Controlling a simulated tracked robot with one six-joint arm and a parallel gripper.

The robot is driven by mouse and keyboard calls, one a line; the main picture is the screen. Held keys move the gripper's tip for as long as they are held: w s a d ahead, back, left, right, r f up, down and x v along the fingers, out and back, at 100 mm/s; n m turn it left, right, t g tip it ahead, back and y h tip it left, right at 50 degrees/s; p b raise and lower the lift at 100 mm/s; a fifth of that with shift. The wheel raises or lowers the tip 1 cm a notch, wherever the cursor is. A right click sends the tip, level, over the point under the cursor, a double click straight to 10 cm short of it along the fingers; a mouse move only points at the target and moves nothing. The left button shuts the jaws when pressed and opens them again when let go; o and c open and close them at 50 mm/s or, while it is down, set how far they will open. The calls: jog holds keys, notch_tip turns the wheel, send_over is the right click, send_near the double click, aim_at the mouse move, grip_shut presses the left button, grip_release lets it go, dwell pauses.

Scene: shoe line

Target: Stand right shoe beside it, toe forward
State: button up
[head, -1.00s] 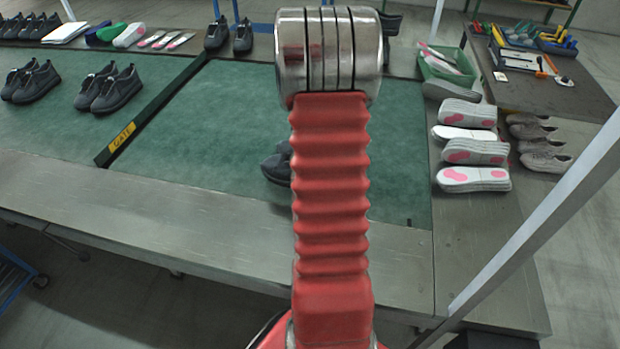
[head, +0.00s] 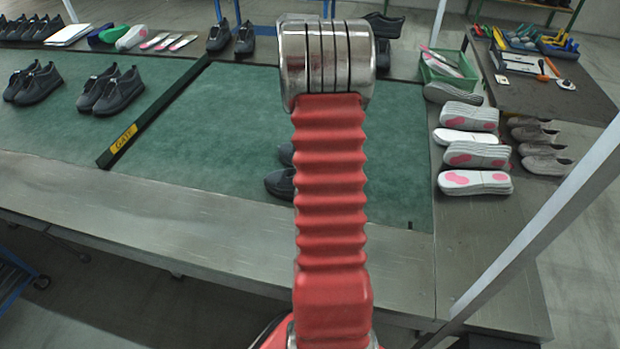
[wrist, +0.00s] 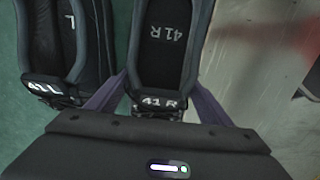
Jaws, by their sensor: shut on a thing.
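In the head view a dark shoe (head: 279,184) and part of another (head: 286,153) show on the green mat (head: 235,140), mostly hidden by my red arm. My gripper is hidden there. I cannot tell whether the held shoe touches the mat.
A dark bar labelled GATE (head: 125,138) crosses the mat at left, with shoe pairs (head: 110,90) beyond it. Stacked insoles (head: 475,182) and a green bin (head: 448,68) stand right. A metal ledge (head: 200,225) runs along the front. Mat between bar and arm is clear.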

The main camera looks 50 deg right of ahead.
jog(key=o, duration=1.4)
notch_tip(320, 180, up, 12)
jog(key=shift+f, duration=0.1)
dwell(0.6)
